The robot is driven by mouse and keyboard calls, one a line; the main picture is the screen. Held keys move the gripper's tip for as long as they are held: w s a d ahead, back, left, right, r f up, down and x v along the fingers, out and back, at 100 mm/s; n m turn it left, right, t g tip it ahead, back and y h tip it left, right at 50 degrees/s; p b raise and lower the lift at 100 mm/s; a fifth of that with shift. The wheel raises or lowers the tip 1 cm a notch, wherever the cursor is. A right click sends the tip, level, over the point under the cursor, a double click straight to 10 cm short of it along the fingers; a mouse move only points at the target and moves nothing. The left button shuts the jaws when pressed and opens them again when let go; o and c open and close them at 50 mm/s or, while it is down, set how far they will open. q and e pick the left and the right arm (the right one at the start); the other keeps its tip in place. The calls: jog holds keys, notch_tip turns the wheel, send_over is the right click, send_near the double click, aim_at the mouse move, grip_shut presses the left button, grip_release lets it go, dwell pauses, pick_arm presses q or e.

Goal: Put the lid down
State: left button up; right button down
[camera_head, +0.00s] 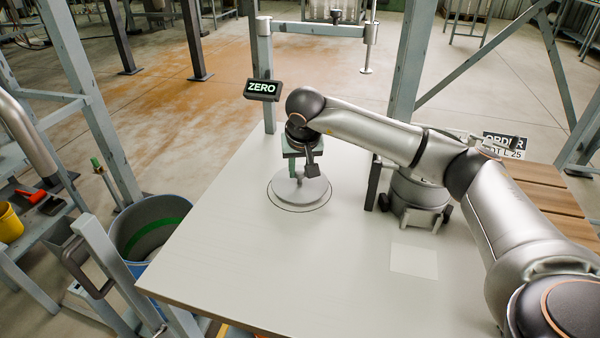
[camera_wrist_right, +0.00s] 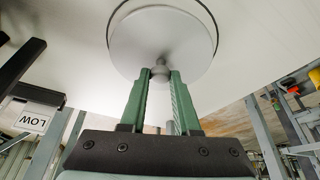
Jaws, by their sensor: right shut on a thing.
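The lid (camera_head: 288,196) is a round, flat grey disc with a small knob, over the far left part of the pale table. My right gripper (camera_head: 298,172) points down at its middle. In the right wrist view, the green fingers of the right gripper (camera_wrist_right: 160,78) are shut on the knob of the lid (camera_wrist_right: 135,45). A thin dark circle (camera_head: 300,211) on the table shows around the lid, which looks roughly level. I cannot tell whether its underside touches the table. My left gripper is not in view.
A silver vessel (camera_head: 405,192) stands right of the lid, partly behind my right arm. A pale square (camera_head: 414,261) lies on the table (camera_head: 225,265), whose front left is clear. A ZERO display (camera_head: 262,90) stands behind.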

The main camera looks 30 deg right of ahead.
jog(key=shift+f, duration=0.35)
jog(key=shift+f, duration=0.2)
jog(key=c, duration=0.6)
grip_release()
jog(key=shift+c, duration=0.2)
jog(key=shift+r, duration=0.6)
jog(key=p+v, duration=0.1)
jog(key=v, duration=1)
jog(key=shift+s+a+p, duration=0.15)
jog(key=shift+s+p, duration=0.05)
jog(key=shift+p, duration=0.15)
jog(key=shift+r, duration=0.1)
